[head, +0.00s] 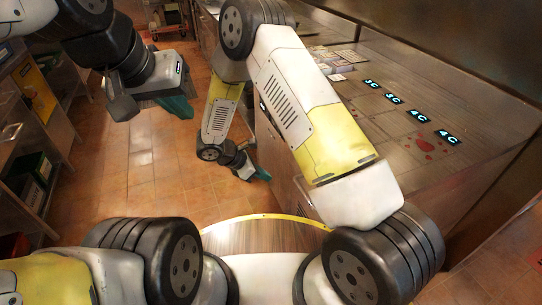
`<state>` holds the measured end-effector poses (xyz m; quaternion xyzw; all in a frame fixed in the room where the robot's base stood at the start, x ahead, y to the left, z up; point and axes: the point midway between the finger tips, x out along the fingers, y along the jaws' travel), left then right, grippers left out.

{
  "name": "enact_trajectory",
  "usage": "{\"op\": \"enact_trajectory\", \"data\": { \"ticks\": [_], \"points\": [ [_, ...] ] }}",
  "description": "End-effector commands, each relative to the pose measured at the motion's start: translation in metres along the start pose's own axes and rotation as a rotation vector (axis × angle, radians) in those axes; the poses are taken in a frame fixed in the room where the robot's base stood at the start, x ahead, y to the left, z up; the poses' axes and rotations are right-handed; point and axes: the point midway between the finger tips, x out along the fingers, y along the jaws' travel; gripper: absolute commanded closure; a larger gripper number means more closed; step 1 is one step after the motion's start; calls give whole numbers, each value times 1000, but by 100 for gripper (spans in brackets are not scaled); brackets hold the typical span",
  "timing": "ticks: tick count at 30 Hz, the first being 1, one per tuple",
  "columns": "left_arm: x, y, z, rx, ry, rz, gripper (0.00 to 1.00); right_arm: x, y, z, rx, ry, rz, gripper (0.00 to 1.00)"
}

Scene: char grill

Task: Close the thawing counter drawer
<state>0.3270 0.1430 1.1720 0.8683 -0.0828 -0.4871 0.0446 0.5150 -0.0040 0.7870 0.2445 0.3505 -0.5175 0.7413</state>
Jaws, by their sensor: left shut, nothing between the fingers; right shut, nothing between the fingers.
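The thawing counter (400,125) is a long steel counter along the right, with several lit temperature readouts reading 3 C and 4 C on its top. Its front (286,180) faces left and is partly hidden by my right arm; I cannot make out clearly which drawer is open or how far. My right gripper (256,174) is shut and empty, low beside the counter front; I cannot tell whether it touches it. My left gripper (178,105) is shut and empty above the floor at the upper left, well apart from the counter.
Tiled floor (145,190) lies free between the counter and a shelf unit (62,130) on the left. The shelf holds a yellow box (36,92) and a green crate (38,170). A wheeled cart (168,18) stands at the far end. Small packages (338,62) lie on the counter.

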Motion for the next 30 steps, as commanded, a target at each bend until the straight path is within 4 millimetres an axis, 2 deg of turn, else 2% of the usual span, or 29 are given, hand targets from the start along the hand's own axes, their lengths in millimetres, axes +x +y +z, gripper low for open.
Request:
{"op": "enact_trajectory", "data": {
  "ticks": [12,18,30],
  "points": [
    [0,0,-1,0,1,0,100,88,-2,0,1,0,-5,100],
    [0,0,-1,0,1,0,100,107,-1,20,4,0,-4,100],
    [0,0,-1,-1,1,0,100,114,-1,26,3,1,-2,100]
  ]
}}
